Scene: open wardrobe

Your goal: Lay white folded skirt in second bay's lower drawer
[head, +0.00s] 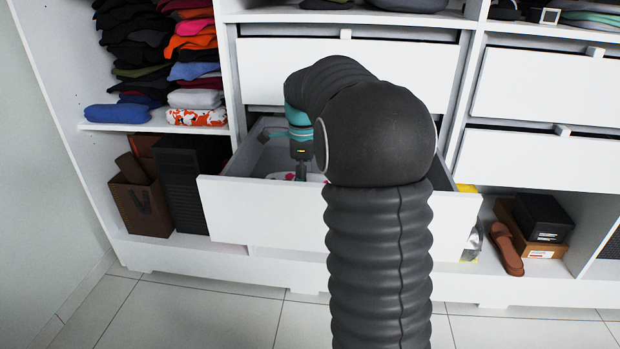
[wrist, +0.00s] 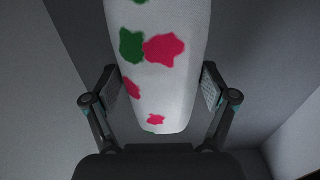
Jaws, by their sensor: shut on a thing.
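The white folded skirt (wrist: 158,95), with pink and green blotches, lies lengthwise between the two finger pads of my gripper (wrist: 160,86) in the wrist view. My gripper is shut on it. In the head view, my gripper (head: 300,172) points down inside the open lower drawer (head: 260,217) of the second bay. A small part of the skirt (head: 280,176) shows there, just behind the drawer's front panel. My arm hides the drawer's right part, and the front panel hides its floor. I cannot tell whether the skirt touches the drawer floor.
A shut upper drawer (head: 290,68) sits above the open one. Left of it, folded clothes (head: 197,60) fill a shelf above a brown bag (head: 140,205) and a dark box (head: 181,185). At right are shoe boxes (head: 542,217), a brown sandal (head: 508,250) and shut drawers (head: 540,157).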

